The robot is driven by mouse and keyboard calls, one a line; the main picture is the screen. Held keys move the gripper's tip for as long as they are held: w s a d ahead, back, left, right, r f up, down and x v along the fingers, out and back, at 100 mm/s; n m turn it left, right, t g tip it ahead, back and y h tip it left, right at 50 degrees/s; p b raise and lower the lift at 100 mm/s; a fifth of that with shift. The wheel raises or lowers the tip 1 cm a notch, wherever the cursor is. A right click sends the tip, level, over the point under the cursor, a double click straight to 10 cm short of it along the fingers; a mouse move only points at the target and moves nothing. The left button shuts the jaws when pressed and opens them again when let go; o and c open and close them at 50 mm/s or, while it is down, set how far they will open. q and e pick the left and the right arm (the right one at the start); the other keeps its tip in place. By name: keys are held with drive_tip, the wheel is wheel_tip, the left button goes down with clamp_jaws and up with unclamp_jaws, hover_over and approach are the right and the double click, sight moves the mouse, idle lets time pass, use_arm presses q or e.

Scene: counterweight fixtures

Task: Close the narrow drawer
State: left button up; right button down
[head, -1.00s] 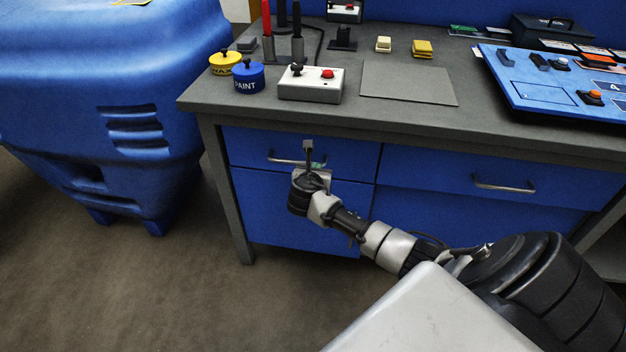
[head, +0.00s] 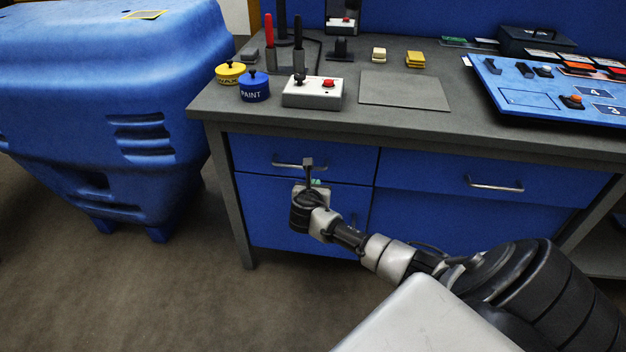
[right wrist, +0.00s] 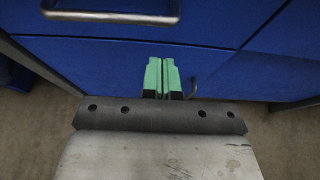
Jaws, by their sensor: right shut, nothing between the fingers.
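The narrow drawer (head: 340,157) is the blue upper-left drawer under the grey worktop, with a silver bar handle (head: 287,165). Its front looks flush or nearly flush with the cabinet; any small gap is hard to tell. My right gripper (head: 309,162) is in front of this drawer, near the right end of the handle. In the right wrist view, its green fingers (right wrist: 162,76) are together and empty, below the handle (right wrist: 112,14) and in front of the lower blue panel. No contact with the drawer is visible. My left gripper is not in view.
A wider blue drawer (head: 435,180) with its own handle is to the right. The worktop (head: 320,118) above holds a button box (head: 313,93), a blue paint pot (head: 254,87) and a tilted blue panel (head: 530,98). Floor is clear at the lower left.

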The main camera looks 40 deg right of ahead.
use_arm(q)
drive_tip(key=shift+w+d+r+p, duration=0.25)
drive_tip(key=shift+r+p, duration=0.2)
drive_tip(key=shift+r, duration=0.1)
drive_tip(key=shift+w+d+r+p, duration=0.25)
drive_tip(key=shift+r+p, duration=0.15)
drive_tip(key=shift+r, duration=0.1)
use_arm(e)
drive_tip(key=v, duration=0.8)
drive_tip(key=shift+s+a, duration=0.25)
